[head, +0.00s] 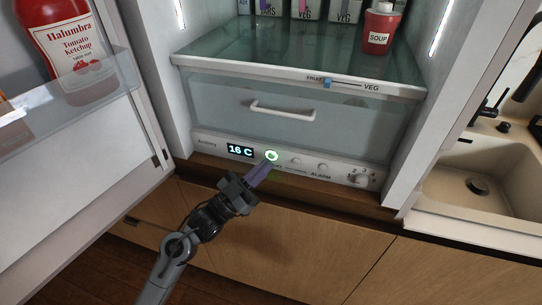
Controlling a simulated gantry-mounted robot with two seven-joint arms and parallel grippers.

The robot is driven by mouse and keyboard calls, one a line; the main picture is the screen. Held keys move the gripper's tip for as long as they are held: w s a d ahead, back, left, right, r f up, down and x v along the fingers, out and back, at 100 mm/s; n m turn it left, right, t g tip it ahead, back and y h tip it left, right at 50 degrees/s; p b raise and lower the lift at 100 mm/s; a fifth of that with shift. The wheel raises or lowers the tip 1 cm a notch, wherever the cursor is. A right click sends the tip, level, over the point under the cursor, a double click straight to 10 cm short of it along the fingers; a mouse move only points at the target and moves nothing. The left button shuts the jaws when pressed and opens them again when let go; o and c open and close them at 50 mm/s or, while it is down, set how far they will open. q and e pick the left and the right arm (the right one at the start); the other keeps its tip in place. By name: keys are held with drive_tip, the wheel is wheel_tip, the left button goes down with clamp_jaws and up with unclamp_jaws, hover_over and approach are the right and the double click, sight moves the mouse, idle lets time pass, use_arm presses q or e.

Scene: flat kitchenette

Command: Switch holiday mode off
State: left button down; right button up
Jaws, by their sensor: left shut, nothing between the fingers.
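The fridge control panel (222,147) runs along the bottom of the open fridge. Its display (240,150) reads 16 C. The fingers hide part of the lettering under the button. Further right are two unlit round buttons (323,167), one near the word ALARM, and a dial (358,180). My right gripper is not in view.
Above the panel is a drawer with a white handle (282,110) and a FRUIT/VEG slider (327,84). A soup container (380,28) stands on the shelf. The open door (60,190) with a ketchup bottle (72,40) is at left, a sink (480,185) at right.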

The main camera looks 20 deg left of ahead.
use_arm(q)
drive_tip(key=shift+w, duration=0.45)
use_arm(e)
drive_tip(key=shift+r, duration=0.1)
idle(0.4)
use_arm(q)
drive_tip(key=shift+w+a+f, duration=0.15)
drive_tip(key=shift+a+f, duration=0.05)
drive_tip(key=shift+f, duration=0.25)
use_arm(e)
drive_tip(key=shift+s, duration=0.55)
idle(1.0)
use_arm(q)
drive_tip(key=shift+r+p, duration=0.15)
drive_tip(key=shift+p, duration=0.4)
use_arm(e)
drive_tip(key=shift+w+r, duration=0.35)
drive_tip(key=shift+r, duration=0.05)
use_arm(q)
drive_tip(key=shift+d, duration=0.1)
drive_tip(key=shift+s+d+r+p, duration=0.15)
drive_tip(key=shift+s+p, duration=0.6)
drive_tip(key=shift+s, duration=0.5)
drive_tip(key=shift+s+r+p, duration=0.15)
drive_tip(key=shift+s+p, duration=0.6)
drive_tip(key=shift+s, duration=0.5)
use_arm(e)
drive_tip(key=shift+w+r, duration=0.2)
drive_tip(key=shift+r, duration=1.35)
